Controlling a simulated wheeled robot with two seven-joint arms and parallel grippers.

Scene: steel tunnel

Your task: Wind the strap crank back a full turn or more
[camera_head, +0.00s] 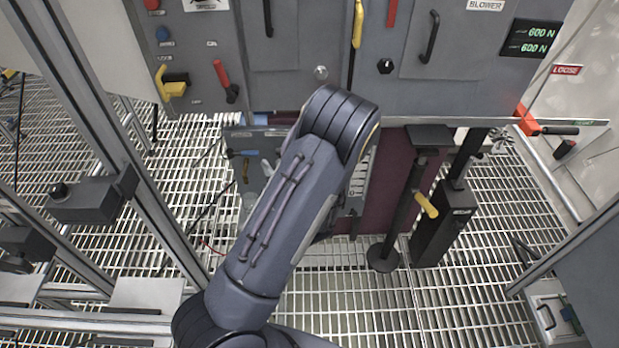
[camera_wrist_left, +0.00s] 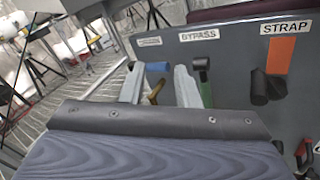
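The STRAP label (camera_wrist_left: 285,27) is at the upper right of a grey panel in the left wrist view. Below it are an orange strip (camera_wrist_left: 279,55) and a black crank-like handle (camera_wrist_left: 266,88). My left gripper (camera_wrist_left: 161,84) is open, its two pale fingers apart, to the left of that handle and not touching it. A blue-topped part (camera_wrist_left: 158,68) and a brass lever (camera_wrist_left: 156,91) show in the gap between the fingers; whether they touch is unclear. In the head view my left arm hides much of this low panel (camera_head: 247,141). My right gripper is not in view.
Beside the fingers is a dark handle with green below (camera_wrist_left: 203,78), under the BYPASS label (camera_wrist_left: 198,33). A red handle (camera_wrist_left: 304,152) is at lower right. Grating floor is open further right.

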